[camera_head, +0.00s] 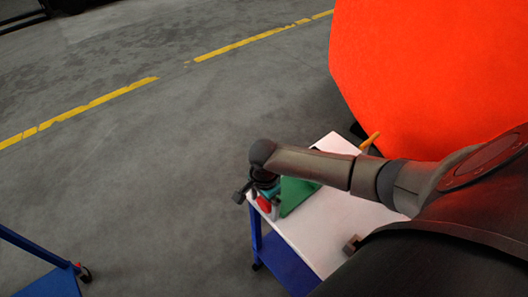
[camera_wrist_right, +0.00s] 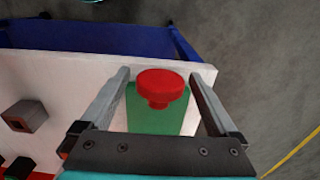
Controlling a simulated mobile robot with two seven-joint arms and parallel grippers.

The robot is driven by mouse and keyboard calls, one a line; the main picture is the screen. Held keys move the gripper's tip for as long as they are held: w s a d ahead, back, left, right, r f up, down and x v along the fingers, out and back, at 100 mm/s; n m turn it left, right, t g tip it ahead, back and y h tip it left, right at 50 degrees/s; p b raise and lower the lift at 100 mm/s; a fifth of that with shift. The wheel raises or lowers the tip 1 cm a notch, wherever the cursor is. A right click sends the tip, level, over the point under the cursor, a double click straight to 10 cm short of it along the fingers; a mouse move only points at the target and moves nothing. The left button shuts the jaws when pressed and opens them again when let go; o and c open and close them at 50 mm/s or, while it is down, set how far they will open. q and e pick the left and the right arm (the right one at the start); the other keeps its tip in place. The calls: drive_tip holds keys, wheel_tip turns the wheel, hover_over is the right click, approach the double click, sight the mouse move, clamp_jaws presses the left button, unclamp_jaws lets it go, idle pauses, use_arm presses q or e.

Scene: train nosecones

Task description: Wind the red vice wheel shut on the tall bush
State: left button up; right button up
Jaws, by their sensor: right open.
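The red vice wheel (camera_wrist_right: 162,84) shows in the right wrist view as a round red knob with a narrower neck, above a green part (camera_wrist_right: 150,116). In the head view a small patch of the red wheel (camera_head: 264,203) shows below my right wrist, beside a green plate (camera_head: 298,194). My right gripper (camera_wrist_right: 159,76) is open, with one finger on each side of the wheel and visible gaps between them. I cannot make out the vice jaws or the tall bush for sure. My left gripper is in neither view.
The white table top (camera_head: 330,262) sits on a blue frame. A brown-grey block (camera_wrist_right: 27,115) lies on it, also in the head view (camera_head: 351,244). A large orange-red body (camera_head: 430,70) stands behind. Another blue cart (camera_head: 45,284) is at lower left. The floor between is clear.

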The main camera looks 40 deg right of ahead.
drive_tip(key=c, duration=1.3)
drive_tip(key=shift+r+p, duration=0.15)
drive_tip(key=shift+p, duration=0.45)
drive_tip(key=t+p, duration=0.2)
drive_tip(key=p, duration=0.6)
drive_tip(key=shift+s, duration=0.1)
drive_tip(key=shift+s+t+p, duration=0.1)
drive_tip(key=shift+t+p, duration=0.4)
drive_tip(key=shift+p, duration=0.5)
drive_tip(key=shift+t+p, duration=0.3)
drive_tip(key=shift+t, duration=0.1)
drive_tip(key=shift+f+t+y, duration=0.25)
drive_tip(key=shift+t+y, duration=0.05)
drive_tip(key=shift+t, duration=1.2)
